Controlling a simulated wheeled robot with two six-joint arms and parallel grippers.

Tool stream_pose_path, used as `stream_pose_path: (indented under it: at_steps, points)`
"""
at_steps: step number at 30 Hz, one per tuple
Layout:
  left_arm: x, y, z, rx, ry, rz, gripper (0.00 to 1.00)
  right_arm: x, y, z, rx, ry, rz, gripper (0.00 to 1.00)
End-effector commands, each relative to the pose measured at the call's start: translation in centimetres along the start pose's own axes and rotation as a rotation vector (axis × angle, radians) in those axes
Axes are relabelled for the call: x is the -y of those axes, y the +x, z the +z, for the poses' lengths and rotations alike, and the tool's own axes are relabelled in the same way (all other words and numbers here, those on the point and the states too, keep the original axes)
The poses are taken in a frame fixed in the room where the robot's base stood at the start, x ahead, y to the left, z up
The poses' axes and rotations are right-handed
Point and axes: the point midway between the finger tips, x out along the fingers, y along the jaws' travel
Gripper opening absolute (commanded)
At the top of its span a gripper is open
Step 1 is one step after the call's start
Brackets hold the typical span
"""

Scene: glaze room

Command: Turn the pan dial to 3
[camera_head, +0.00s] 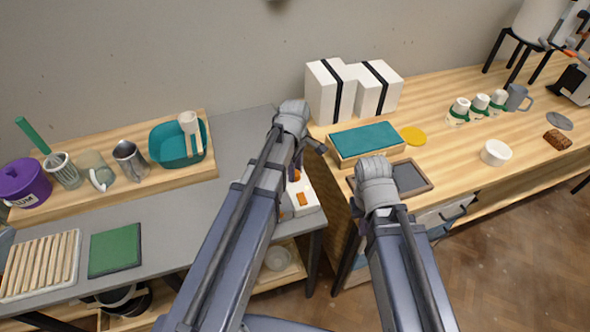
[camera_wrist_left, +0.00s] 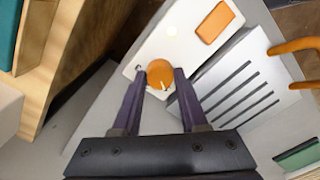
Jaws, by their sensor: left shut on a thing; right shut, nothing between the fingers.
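The dial is a round orange knob (camera_wrist_left: 160,72) on the white top of a small appliance (camera_wrist_left: 182,40). A small pale mark shows on the knob's lower right edge; I cannot read any numbers around it. My left gripper (camera_wrist_left: 160,84) is shut on the knob, one dark purple finger on each side. In the head view my left gripper (camera_head: 298,165) is over the white appliance (camera_head: 308,203) at the grey table's right end, and my arm hides most of it. My right gripper (camera_head: 356,209) is shut and empty by the wooden table's front edge, mostly hidden behind my arm.
An orange handle (camera_wrist_left: 294,46) is at the right. A teal-topped box (camera_head: 366,141) and a dark framed tray (camera_head: 411,178) stand near my arms on the wooden table.

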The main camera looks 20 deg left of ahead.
Motion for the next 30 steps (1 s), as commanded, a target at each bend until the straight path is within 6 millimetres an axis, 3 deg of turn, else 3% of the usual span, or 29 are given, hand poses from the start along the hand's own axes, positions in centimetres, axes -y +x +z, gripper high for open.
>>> stream_pose_path:
  at_steps: [1,6,20,30]
  points:
    - [0.01,0.0,0.0,0.0,0.0,0.0,0.19,0.0,0.0,0.0,0.0,0.0,0.0,0.0]
    - [0.01,0.0,0.0,0.0,0.0,0.0,0.0,0.0,0.0,0.0,0.0,0.0,0.0,0.0]
    - [0.02,0.01,0.0,0.0,0.068,-0.001,0.0,0.0,0.01,0.0,0.0,0.0,0.0,0.0]
    - [0.02,0.01,0.0,0.0,0.343,-0.001,0.0,0.0,0.01,0.0,0.0,0.0,0.0,0.0]
